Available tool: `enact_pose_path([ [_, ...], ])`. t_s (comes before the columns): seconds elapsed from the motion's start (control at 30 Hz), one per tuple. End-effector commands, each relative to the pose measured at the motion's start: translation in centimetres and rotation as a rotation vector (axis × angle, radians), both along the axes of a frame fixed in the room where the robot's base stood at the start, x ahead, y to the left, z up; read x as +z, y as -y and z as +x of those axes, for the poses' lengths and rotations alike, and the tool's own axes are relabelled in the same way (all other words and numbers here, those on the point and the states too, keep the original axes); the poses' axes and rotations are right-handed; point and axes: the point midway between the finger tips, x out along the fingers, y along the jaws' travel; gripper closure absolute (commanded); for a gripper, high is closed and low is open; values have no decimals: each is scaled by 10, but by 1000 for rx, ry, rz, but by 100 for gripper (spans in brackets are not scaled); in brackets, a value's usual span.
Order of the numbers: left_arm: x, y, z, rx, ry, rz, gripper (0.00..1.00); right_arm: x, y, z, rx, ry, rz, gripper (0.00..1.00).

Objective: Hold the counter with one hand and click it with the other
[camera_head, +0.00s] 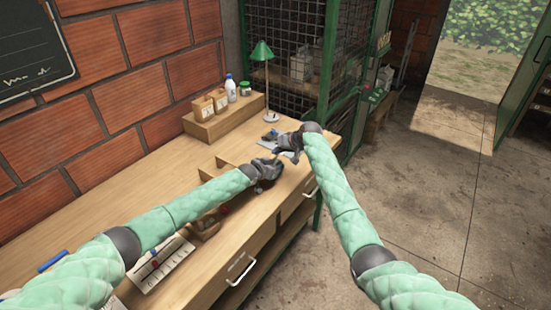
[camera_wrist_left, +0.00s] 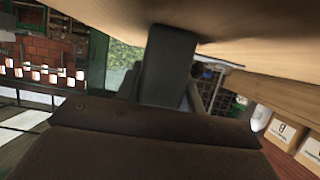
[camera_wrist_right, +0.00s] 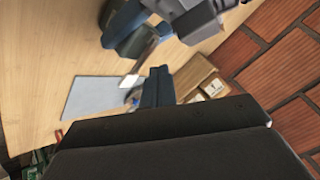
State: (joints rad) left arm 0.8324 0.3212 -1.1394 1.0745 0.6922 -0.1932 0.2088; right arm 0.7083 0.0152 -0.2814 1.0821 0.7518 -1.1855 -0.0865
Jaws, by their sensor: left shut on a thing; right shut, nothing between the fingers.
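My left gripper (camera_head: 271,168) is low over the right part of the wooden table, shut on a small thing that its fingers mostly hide. A small dark and pale piece (camera_wrist_right: 145,66) shows by the left gripper in the right wrist view; I take it for the counter, but its face and button cannot be made out. My right gripper (camera_head: 278,138) is shut and empty, just beyond the left one and close to it. In the right wrist view its finger (camera_wrist_right: 157,86) is near that piece; I cannot tell if they touch.
A pale sheet (camera_wrist_right: 95,95) lies on the table (camera_head: 140,210) near the grippers. A green lamp (camera_head: 262,52), a white bottle (camera_head: 230,88) and a wooden stand (camera_head: 222,120) with labelled boxes stand behind. A mesh cage (camera_head: 290,45) is at the back.

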Motion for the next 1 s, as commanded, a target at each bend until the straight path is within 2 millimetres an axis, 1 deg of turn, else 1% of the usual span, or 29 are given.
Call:
enact_pose_path([
  [0.27, 0, 0, 0, 0, 0, 0, 86, -1, 0, 0, 0, 0, 0, 100],
  [0.53, 0, 0, 0, 0, 0, 0, 86, -8, 0, 0, 0, -1, 0, 100],
  [1.0, 0, 0, 0, 0, 0, 0, 86, -9, 0, 0, 0, 0, 0, 100],
])
